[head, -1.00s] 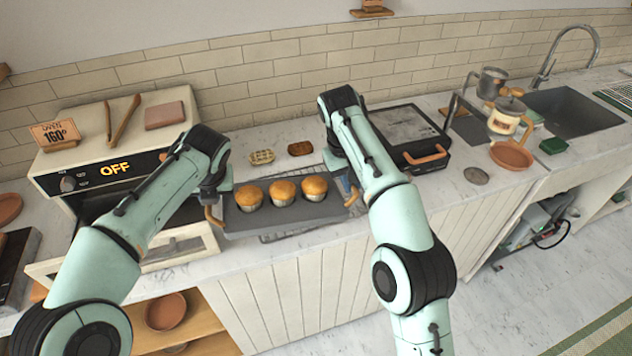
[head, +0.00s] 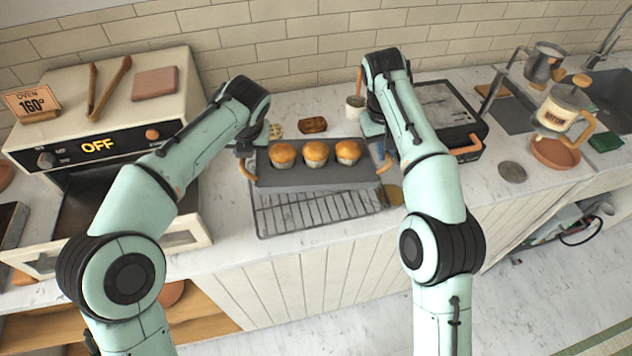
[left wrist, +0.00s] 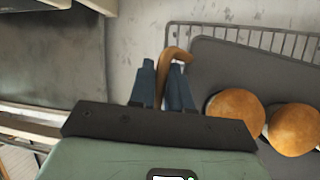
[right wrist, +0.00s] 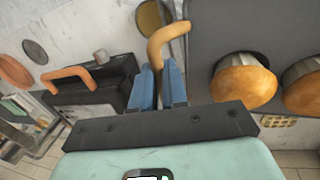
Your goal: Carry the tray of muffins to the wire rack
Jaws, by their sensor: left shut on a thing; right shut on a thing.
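A dark grey tray (head: 318,178) carries three muffins (head: 316,153) in a row, all upright. My left gripper (left wrist: 162,85) is shut on the tray's left tan handle (left wrist: 175,62). My right gripper (right wrist: 162,82) is shut on the right tan handle (right wrist: 165,42). The tray looks roughly level; its exact height over the counter is hard to tell. The wire rack (head: 318,212) lies on the counter, its front part showing below the tray in the head view and its back part hidden. It also shows past the tray edge in the left wrist view (left wrist: 245,36).
The oven (head: 97,146), marked OFF, stands at left with its door down. A black press-like appliance (head: 455,125) stands at right. A brown waffle-like piece (head: 313,125) and a cup (head: 355,108) are behind the tray. The counter before the rack is clear.

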